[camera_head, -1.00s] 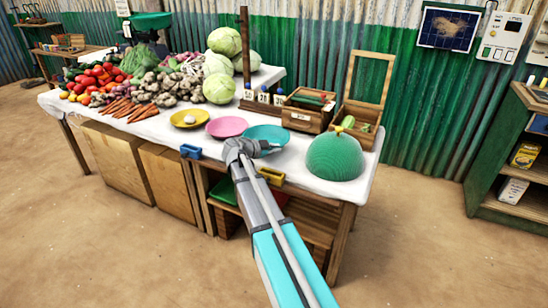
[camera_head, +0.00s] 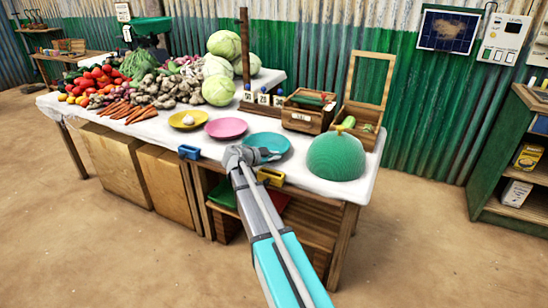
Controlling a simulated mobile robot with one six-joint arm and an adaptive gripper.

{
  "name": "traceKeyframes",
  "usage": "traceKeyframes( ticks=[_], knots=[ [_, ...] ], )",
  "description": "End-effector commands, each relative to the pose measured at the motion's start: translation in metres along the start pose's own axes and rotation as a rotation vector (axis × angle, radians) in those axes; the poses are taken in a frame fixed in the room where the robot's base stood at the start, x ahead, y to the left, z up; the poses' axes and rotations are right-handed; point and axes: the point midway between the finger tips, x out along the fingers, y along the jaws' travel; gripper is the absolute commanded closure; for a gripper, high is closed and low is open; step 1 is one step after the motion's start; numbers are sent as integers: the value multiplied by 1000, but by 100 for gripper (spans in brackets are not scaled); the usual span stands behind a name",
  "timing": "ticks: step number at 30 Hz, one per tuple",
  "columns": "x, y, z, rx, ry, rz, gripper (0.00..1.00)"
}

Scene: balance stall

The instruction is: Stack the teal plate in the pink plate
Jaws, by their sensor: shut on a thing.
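The teal plate (camera_head: 266,139) is on or just above the white-covered table, to the right of the pink plate. My gripper (camera_head: 262,153) is at its near rim and shut on it; the fingertips are small and partly hidden by my wrist. I cannot tell whether the plate is clear of the cloth. The pink plate (camera_head: 226,127) lies flat and empty to the left, apart from the teal plate.
A yellow plate (camera_head: 188,119) with a white item stands left of the pink plate. A green dome (camera_head: 336,156) is at the right. Wooden boxes (camera_head: 306,112) and cabbages (camera_head: 218,90) stand behind. Blue (camera_head: 189,152) and yellow (camera_head: 270,177) holders sit at the front edge.

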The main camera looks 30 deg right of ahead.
Motion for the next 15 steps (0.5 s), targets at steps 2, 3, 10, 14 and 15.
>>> traceKeyframes(
  ticks=[2, 3, 10, 14, 15],
  knots=[
    [1, 2, 2, 0, 0, 0, 100],
    [0, 1, 1, 0, 0, 0, 85],
    [0, 1, 1, 0, 0, 0, 57],
    [0, 1, 1, 0, 0, 0, 57],
    [0, 1, 1, 0, 0, 0, 57]
  ],
)
